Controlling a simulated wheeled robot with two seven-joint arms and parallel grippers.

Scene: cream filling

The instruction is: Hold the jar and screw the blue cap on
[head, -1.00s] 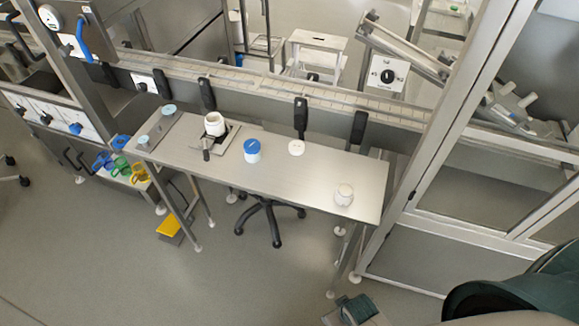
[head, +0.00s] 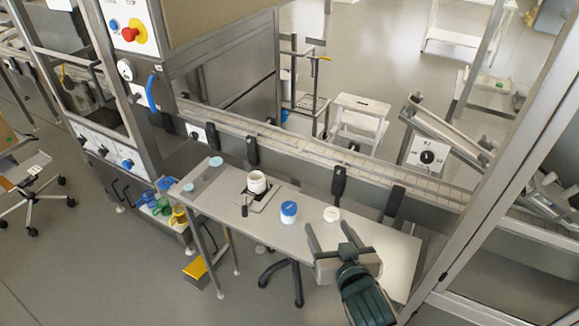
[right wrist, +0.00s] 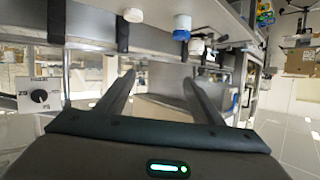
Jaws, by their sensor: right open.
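A white jar with a blue cap on top (head: 288,212) stands upright near the middle of the metal table (head: 213,203). It also shows in the upside-down right wrist view (right wrist: 181,35). A flat white round piece (head: 331,214) lies just right of it. A larger open white jar (head: 257,182) stands on a small dark-framed plate to the left. My right gripper (head: 329,232) is open and empty over the right part of the table, to the right of the blue-capped jar and apart from it. The fingers also show in the right wrist view (right wrist: 158,78). My left gripper is out of view.
A conveyor rail (head: 290,146) with black upright handles (head: 339,182) runs along the table's back edge. Pale blue discs (head: 215,161) lie at the table's left end. A frame post (head: 480,170) stands at the right. The table's front strip is clear.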

